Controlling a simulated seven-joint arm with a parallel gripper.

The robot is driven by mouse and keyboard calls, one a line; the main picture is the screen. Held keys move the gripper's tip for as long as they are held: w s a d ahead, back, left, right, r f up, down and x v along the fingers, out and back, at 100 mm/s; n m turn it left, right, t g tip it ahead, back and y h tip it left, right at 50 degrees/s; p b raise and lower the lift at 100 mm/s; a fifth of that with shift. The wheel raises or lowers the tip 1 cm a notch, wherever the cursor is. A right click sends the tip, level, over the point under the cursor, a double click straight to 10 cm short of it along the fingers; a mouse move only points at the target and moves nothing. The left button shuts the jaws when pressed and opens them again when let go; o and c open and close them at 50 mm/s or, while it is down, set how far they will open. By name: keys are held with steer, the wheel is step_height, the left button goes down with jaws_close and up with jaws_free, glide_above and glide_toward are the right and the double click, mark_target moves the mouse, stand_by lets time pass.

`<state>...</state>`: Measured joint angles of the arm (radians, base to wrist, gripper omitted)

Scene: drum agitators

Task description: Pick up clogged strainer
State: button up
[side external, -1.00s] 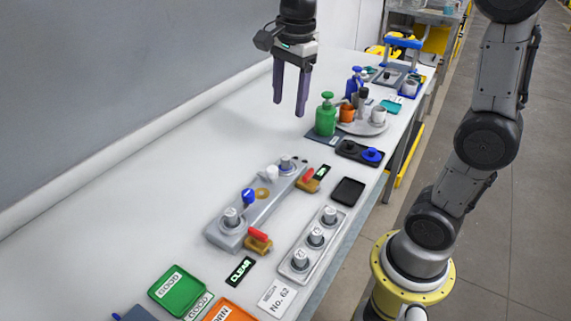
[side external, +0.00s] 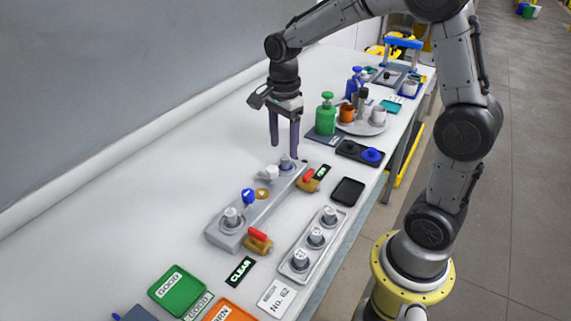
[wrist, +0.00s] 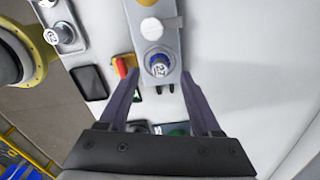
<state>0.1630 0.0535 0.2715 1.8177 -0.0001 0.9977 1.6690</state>
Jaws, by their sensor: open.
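A grey block (side external: 262,204) on the bench carries a cylindrical, white-topped strainer at each end: a far one (side external: 287,165) and a near one (side external: 230,216). I cannot tell from their looks which is clogged. My gripper (side external: 285,150) points down with its fingers apart, just above the far strainer. Nothing is held. Several similar strainers (side external: 315,236) stand in a light grey tray (side external: 280,268).
Red-handled valves (side external: 257,237) flank the block, one close by the far strainer (side external: 308,177). A white knob (side external: 271,172) and a blue valve (side external: 248,196) rise from it. An empty black tray (side external: 348,191) lies to the right. A green pump bottle (side external: 326,115) stands behind.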

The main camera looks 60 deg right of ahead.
mark_target(285, 157)
steer(key=shift+d+f, duration=0.15)
steer(key=shift+f, duration=1)
steer(key=shift+d+f, duration=0.1)
steer(key=shift+f, duration=1.05)
jaws_close()
